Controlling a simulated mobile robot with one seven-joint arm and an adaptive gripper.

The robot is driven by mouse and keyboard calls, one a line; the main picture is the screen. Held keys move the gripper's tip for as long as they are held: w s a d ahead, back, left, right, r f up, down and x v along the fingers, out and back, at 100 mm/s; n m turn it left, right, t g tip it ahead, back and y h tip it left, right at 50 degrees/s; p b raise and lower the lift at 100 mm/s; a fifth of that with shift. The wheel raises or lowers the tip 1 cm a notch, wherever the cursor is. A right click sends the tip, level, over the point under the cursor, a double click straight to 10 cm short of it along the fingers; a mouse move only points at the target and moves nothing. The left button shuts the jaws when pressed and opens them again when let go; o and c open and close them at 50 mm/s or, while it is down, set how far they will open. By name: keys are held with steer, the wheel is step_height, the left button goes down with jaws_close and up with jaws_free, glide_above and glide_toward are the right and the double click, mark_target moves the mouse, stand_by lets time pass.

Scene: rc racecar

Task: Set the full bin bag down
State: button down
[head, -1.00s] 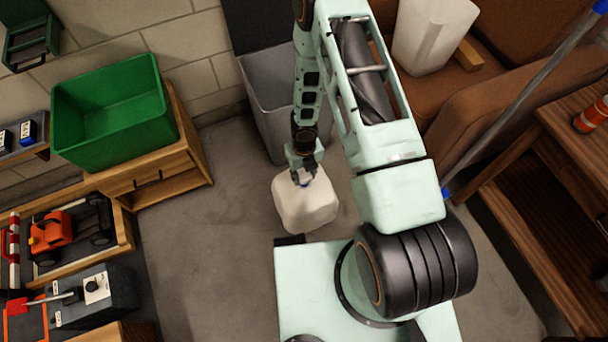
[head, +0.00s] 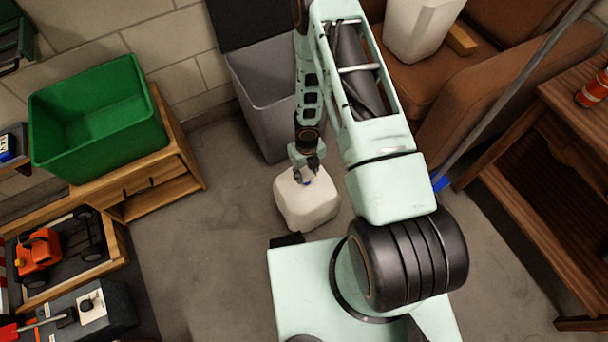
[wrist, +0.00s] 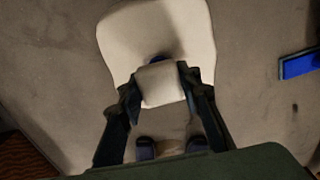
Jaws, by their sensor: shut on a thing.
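The full bin bag (head: 308,205) is a white, rounded, boxy bundle low over the grey floor in the head view. I cannot tell whether its underside touches the floor. My gripper (head: 303,174) points down at its top and is shut on it. In the wrist view the bag (wrist: 150,35) fills the upper middle, with a narrower white neck between the two fingers of my gripper (wrist: 158,88) and a small blue patch where the neck meets the body.
A grey bin (head: 266,95) stands just behind the bag. A green tub (head: 95,125) sits on a wooden cabinet (head: 165,170) at the left. A brown sofa (head: 470,80) and a wooden shelf table (head: 545,150) stand at the right. Floor (head: 205,265) left of the bag is clear.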

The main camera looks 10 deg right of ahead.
steer(key=c, duration=1.4)
jaws_free()
steer(key=shift+f, duration=0.1)
step_height(320, 180, up, 12)
steer(key=p, duration=0.6)
